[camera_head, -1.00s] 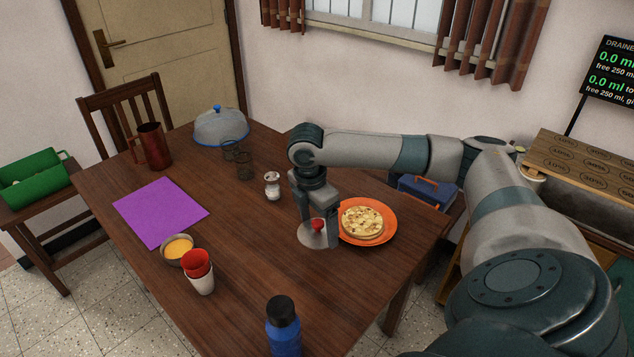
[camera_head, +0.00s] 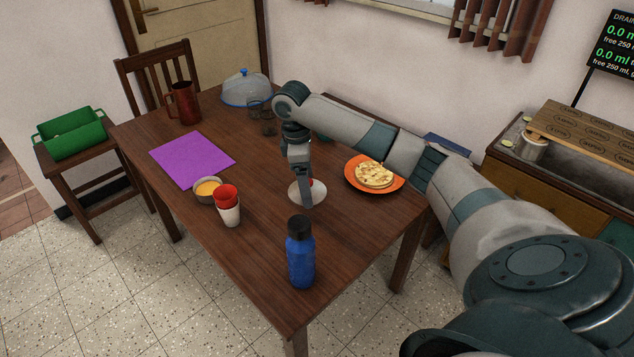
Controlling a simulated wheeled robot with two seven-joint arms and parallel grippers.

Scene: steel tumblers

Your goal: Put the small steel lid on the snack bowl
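The small steel lid (camera_head: 318,193) is a pale disc with a red knob, at the middle of the table. My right gripper (camera_head: 307,182) points down over it, with its fingers at the knob and apparently shut on it. The fingers hide most of the knob, and I cannot tell how high the lid is above the table. The snack bowl (camera_head: 199,197), a small grey bowl with yellow-orange food, stands uncovered to the left, near the table's front left edge. My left gripper is not in view.
Red and white stacked cups (camera_head: 229,212) stand close beside the bowl. A blue bottle (camera_head: 301,260) stands nearer the front. An orange plate (camera_head: 396,183) with a pie is right of the lid. A purple mat (camera_head: 192,156) lies behind the bowl. Table between lid and cups is clear.

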